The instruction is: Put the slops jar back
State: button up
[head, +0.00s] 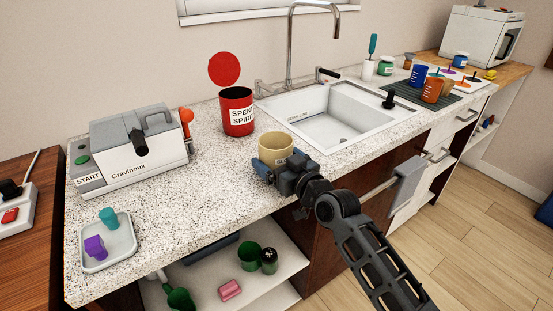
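A tan, open-topped jar (276,148) stands upright near the front edge of the speckled counter, left of the sink. Its label is mostly hidden, so I cannot read whether it says slops. My gripper (266,172) is at the near side of this jar, with its blue finger parts low against or just in front of the jar wall. The fingertips are partly hidden, and I cannot tell whether they grip the jar. A red jar labelled SPENT SPIRIT (237,112) stands behind it, below a red disc (224,69) on the wall.
A white sink (300,104) with a tall tap is to the right. A Gravinoux machine (130,150) and a small tray (108,242) with two coloured pieces are left. A lower shelf (205,290) holds green vessels and a pink block. Counter between machine and jar is clear.

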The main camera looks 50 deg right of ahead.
jog(key=shift+f, duration=0.15)
jog(key=o, duration=0.8)
jog(key=shift+r, duration=0.2)
jog(key=b+v, duration=0.1)
jog(key=v, duration=1.1)
